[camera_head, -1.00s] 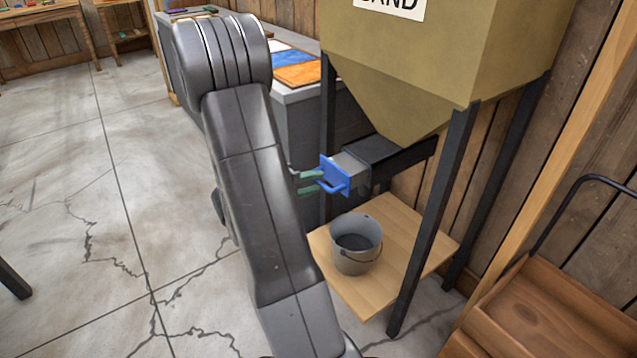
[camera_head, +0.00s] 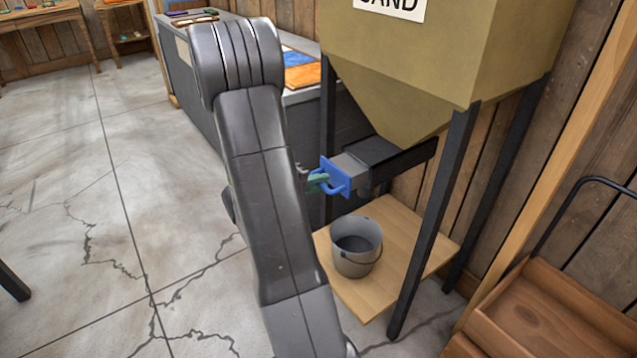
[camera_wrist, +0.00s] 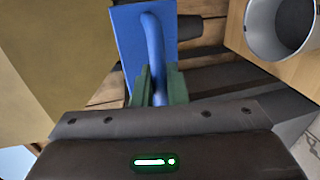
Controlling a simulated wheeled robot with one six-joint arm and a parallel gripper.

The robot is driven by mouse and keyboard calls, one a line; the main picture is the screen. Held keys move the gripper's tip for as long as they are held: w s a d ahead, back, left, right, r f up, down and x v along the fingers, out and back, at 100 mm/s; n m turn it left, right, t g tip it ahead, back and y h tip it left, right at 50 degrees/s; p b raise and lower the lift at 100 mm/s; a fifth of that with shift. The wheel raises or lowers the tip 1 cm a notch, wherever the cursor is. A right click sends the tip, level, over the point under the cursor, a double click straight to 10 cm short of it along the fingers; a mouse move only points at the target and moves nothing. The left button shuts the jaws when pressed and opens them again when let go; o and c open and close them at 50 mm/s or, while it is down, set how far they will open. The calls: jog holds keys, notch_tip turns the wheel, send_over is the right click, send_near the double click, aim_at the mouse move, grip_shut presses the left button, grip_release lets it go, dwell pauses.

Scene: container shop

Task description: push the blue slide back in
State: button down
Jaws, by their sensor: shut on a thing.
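The blue slide (camera_head: 336,174) is a blue plate with a looped handle at the outer end of the grey slide body under the sand hopper (camera_head: 440,60). The slide stands out from the dark chute (camera_head: 378,152). My gripper (camera_head: 318,182) is shut on the handle of the slide. In the wrist view the green fingers of my gripper (camera_wrist: 157,88) close on both sides of the blue handle, with the blue plate (camera_wrist: 130,40) just beyond. My arm hides part of the gripper in the head view.
A grey bucket (camera_head: 357,247) stands on a wooden board (camera_head: 415,240) below the chute, with grey contents visible. Dark hopper legs (camera_head: 432,220) stand around it. A wooden cart (camera_head: 545,310) is at the lower right. A counter (camera_head: 300,120) stands behind. The floor at left is open.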

aim_at(334, 174)
jog(key=b+x, duration=0.1)
jog(key=x, duration=0.1)
jog(key=b+x, duration=0.2)
jog(key=r+b+x, duration=0.1)
jog(key=x, duration=0.2)
jog(key=shift+d+r+b, duration=0.1)
jog(key=shift+b, duration=0.25)
jog(key=shift+w+r, duration=0.1)
jog(key=shift+r, duration=0.1)
jog(key=c, duration=1.8)
grip_release()
jog(key=shift+c, duration=0.2)
jog(key=o, duration=0.3)
jog(key=shift+w+d, duration=0.1)
jog(key=shift+d, duration=0.1)
jog(key=p+v, duration=0.2)
jog(key=v, duration=1.2)
